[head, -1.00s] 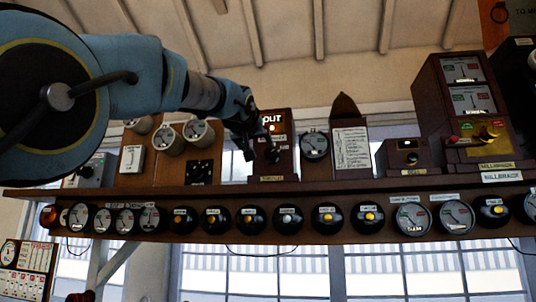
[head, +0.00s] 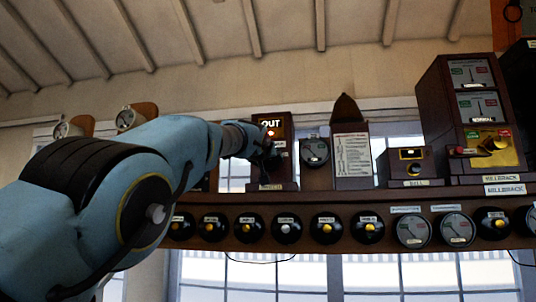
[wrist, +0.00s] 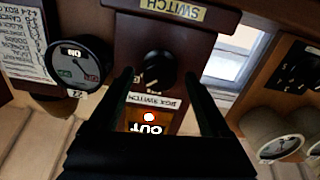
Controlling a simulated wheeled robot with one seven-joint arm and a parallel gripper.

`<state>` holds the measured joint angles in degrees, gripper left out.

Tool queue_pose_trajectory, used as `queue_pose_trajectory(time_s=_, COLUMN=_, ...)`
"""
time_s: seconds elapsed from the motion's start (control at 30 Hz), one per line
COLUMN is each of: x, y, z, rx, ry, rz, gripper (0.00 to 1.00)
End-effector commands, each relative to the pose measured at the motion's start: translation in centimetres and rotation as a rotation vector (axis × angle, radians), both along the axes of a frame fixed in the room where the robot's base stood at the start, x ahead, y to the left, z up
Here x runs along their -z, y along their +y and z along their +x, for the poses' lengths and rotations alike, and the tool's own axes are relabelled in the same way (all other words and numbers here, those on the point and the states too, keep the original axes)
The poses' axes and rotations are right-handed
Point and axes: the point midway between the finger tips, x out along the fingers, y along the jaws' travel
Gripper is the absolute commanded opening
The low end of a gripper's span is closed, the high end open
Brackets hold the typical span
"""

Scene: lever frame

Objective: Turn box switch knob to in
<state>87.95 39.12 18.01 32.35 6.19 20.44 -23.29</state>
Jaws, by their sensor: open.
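The box switch (head: 285,178) is a dark wooden case on the shelf in the head view, with a lit "OUT" sign at its top. In the wrist view the picture is upside down and the "OUT" sign (wrist: 146,129) and a small red light show below the "BOX SWITCH" label. The round black knob (wrist: 157,68) sits above that label. My gripper (wrist: 160,82) is open, with one finger on either side of the knob's line in the picture. I cannot tell whether the fingers touch it. In the head view my gripper (head: 268,154) is in front of the case.
A round dial (head: 315,152) and a peaked case (head: 351,155) stand close right of the switch. The bell box (head: 410,167) and Millbrack instrument (head: 480,120) are farther right. Black round plungers and dials line the shelf front (head: 305,197). My arm covers the shelf's left part.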

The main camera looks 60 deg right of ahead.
Motion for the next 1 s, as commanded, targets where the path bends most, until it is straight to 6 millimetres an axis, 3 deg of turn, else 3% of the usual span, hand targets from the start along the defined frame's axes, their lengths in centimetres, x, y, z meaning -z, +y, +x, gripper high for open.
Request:
queue_pose_trajectory(time_s=0.37, x=0.11, y=-0.27, z=0.10, rx=0.000, ry=0.001, rz=0.000, gripper=0.79)
queue_pose_trajectory(time_s=1.0, x=0.08, y=-0.26, z=0.09, rx=0.000, ry=0.000, rz=0.000, gripper=0.07)
